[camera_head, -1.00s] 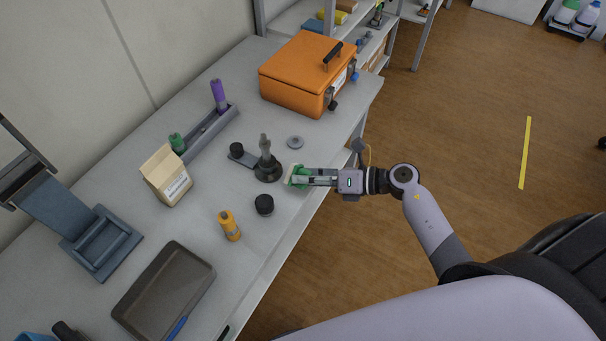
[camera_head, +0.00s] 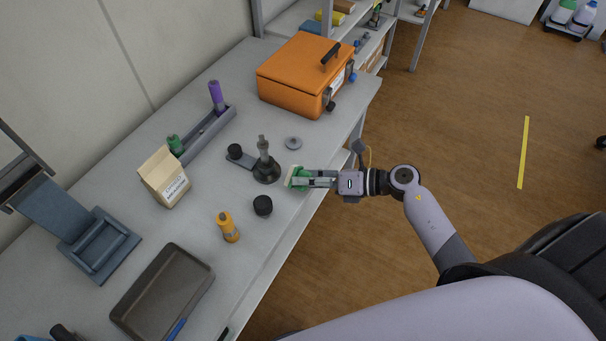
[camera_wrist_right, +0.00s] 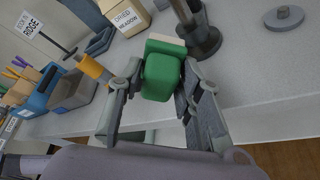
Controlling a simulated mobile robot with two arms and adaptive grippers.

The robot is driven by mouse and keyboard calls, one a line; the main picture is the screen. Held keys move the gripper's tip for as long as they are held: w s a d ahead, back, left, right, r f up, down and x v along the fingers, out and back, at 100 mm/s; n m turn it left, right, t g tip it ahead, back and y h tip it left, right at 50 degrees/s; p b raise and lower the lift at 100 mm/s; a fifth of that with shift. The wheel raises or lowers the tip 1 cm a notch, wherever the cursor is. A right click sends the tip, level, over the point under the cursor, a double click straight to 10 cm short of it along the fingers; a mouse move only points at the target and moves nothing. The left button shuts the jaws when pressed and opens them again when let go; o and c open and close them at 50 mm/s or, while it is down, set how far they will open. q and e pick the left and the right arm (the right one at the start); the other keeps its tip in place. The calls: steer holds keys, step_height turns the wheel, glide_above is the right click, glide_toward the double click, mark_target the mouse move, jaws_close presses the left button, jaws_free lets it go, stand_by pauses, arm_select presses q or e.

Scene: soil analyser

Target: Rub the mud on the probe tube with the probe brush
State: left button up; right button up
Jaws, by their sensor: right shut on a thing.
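The probe tube (camera_head: 264,150) is a grey tube standing upright in a dark round base (camera_head: 267,171) on the bench. Its lower part also shows in the right wrist view (camera_wrist_right: 184,12). I cannot make out mud on it. My right gripper (camera_head: 308,180) is shut on the probe brush (camera_head: 296,175), a green block with a pale bristle face. In the right wrist view the brush (camera_wrist_right: 162,77) sits between the fingers, its pale face (camera_wrist_right: 166,43) pointing away from the gripper. The brush is right of the tube's base in the head view, apparently apart from the tube. My left gripper is not in view.
A black cap (camera_head: 262,205) and an orange bottle (camera_head: 228,228) stand nearby. A grey disc (camera_head: 293,143) lies behind the brush. A paper bag (camera_head: 163,178), a dark tray (camera_head: 150,312) and an orange case (camera_head: 300,80) are farther off. The bench's front edge runs below my gripper.

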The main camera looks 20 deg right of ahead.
steer(key=shift+w+a+b, duration=0.25)
steer(key=shift+w+a, duration=0.6)
steer(key=shift+w, duration=0.3)
steer(key=shift+w+a+b, duration=0.25)
steer(key=shift+w+a, duration=0.6)
steer(key=shift+w, duration=0.25)
steer(key=shift+w+a, duration=0.6)
steer(key=shift+w, duration=0.2)
steer(key=shift+d, duration=0.1)
